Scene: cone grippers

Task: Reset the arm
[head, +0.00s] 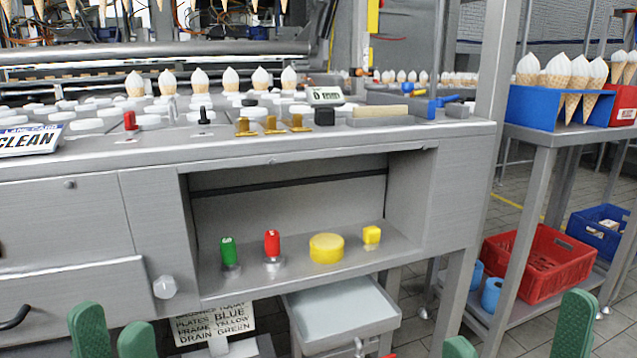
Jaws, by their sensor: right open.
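My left gripper (113,322) is at the bottom left edge, below the counter front. Its two green fingers stand a little apart with nothing seen between them. My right gripper (518,322) is at the bottom right, in front of the metal shelf frame. Its green fingers are wide apart and empty. Only the finger ends show; the rest of both grippers and the arms are out of view.
A steel machine counter (300,150) fills the middle. A grey tray (343,310) juts out below. A red crate (538,265) stands on the right rack.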

